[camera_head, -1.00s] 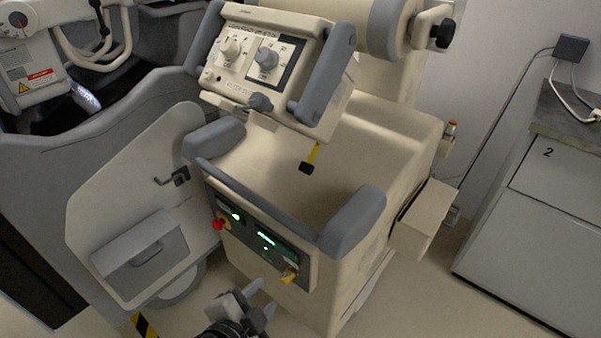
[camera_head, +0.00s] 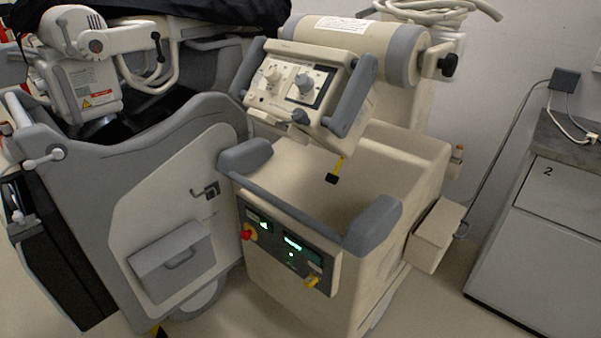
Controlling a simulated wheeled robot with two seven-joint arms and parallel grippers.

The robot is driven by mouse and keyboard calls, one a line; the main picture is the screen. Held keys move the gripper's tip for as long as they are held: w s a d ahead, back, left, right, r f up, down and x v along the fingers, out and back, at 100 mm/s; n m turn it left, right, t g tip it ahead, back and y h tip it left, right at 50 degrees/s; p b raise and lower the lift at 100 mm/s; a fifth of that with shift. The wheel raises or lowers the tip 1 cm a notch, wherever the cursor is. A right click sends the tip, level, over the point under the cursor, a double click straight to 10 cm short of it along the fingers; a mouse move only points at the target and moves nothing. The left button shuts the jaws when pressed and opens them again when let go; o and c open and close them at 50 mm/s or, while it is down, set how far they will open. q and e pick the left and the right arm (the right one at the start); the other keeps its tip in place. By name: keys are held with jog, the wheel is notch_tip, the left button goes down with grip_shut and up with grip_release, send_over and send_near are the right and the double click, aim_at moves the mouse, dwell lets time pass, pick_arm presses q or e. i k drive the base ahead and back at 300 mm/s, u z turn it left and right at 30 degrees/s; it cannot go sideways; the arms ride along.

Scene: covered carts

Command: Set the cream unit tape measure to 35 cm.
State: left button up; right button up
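The cream unit (camera_head: 345,215) stands in the middle of the view, with a tilted control panel (camera_head: 300,88) above its tray-like top. The tape measure (camera_head: 340,166) shows as a short yellow strip with a black end, hanging below the right part of the panel over the hollow top. Its case is hidden behind or under the panel, and no scale marks can be read. Neither of my grippers is in view.
A grey and cream cart (camera_head: 170,165) under a black cover stands close on the left. A cabinet marked 2 (camera_head: 545,225) stands on the right. A cream box (camera_head: 434,238) sticks out of the unit's right side. Floor is free between unit and cabinet.

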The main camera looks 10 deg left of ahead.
aim_at(332, 178)
jog(key=i, duration=0.9)
jog(key=z, duration=0.45)
